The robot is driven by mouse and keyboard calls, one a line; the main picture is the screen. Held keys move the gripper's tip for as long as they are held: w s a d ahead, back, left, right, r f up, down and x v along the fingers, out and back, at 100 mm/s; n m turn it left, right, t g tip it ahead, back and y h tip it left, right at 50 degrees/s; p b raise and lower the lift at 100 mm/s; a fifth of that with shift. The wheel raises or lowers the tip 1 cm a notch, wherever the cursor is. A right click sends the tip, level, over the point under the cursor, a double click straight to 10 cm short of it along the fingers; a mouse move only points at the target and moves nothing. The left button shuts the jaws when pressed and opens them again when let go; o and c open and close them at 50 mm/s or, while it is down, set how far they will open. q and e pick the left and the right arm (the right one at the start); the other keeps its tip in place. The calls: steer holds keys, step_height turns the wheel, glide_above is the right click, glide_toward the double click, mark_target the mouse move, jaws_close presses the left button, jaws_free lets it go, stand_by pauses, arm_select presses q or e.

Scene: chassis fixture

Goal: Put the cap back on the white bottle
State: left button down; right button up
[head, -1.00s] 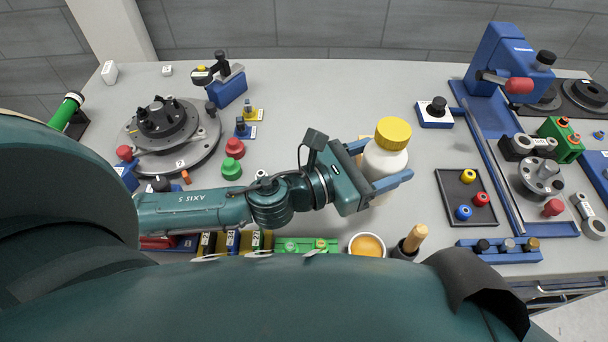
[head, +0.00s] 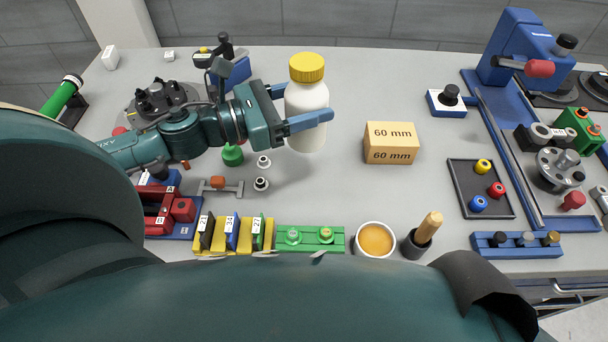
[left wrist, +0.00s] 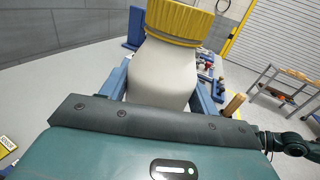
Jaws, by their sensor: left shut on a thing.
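The white bottle (head: 307,102) is upright in my left gripper (head: 300,105), with one blue finger on each side of its body. A ribbed yellow cap (head: 307,67) sits on top of the bottle. The bottle appears to be held above the table, left of the 60 mm block. In the left wrist view the white bottle (left wrist: 163,75) fills the space between the fingers, and the yellow cap (left wrist: 180,20) is on its top end. The bottle's base is partly hidden there. My right gripper cannot be made out in either view.
A tan 60 mm block (head: 391,143) stands on the table right of the bottle. An orange-filled cup (head: 375,240) and a wooden-handled tool in a dark holder (head: 422,237) stand at the front. A black tray (head: 480,188) lies right. The table around the block is clear.

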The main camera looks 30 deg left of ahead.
mark_target(303, 143)
arm_select(q)
steer(key=shift+s+a+r, duration=0.1)
steer(key=shift+a+r, duration=0.05)
steer(key=shift+r, duration=0.1)
step_height(303, 143, down, 6)
steer(key=shift+r, duration=0.25)
steer(key=shift+f, duration=0.45)
step_height(303, 143, down, 4)
steer(key=shift+r, duration=0.15)
